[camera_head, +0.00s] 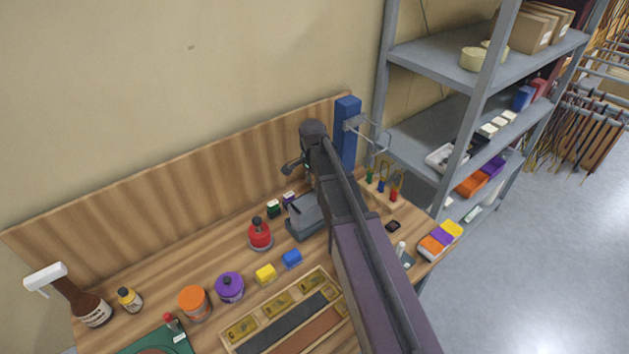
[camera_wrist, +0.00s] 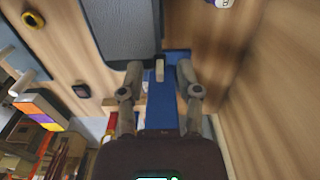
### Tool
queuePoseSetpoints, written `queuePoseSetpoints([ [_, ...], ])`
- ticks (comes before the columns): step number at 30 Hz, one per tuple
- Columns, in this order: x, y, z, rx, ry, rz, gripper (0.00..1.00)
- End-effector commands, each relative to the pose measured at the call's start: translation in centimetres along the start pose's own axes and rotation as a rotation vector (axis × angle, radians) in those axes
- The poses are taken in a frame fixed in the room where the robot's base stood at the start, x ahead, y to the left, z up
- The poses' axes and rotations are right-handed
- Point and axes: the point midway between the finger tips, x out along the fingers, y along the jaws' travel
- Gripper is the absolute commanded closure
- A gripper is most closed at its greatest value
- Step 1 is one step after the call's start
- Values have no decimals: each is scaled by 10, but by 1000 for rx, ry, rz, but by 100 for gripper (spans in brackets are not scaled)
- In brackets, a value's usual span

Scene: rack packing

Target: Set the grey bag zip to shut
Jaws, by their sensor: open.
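The grey bag (camera_head: 305,217) stands on the wooden bench, partly hidden behind my arm. In the wrist view the grey bag (camera_wrist: 125,28) fills the top middle, its near edge just beyond my fingers. A small pale tab (camera_wrist: 159,70), apparently the zip pull, sticks out at the bag's right-hand corner. My gripper (camera_wrist: 159,82) is open, with one finger on each side of the tab and a gap to both. My gripper (camera_head: 293,166) also shows in the head view, above and behind the bag, mostly covered by my arm. The zip's track is not clear.
A blue post (camera_head: 347,135) with a metal hook stands behind the bag. A wooden tray (camera_head: 245,345) lies in front. A grey shelf (camera_head: 440,65) stands right.

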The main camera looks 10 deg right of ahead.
Motion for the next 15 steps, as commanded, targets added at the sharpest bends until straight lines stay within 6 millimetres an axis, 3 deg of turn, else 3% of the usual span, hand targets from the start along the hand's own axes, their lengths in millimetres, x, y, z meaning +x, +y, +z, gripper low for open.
queuePoseSetpoints([
  [15, -43, 0, -1, 1, 0, 0, 56],
])
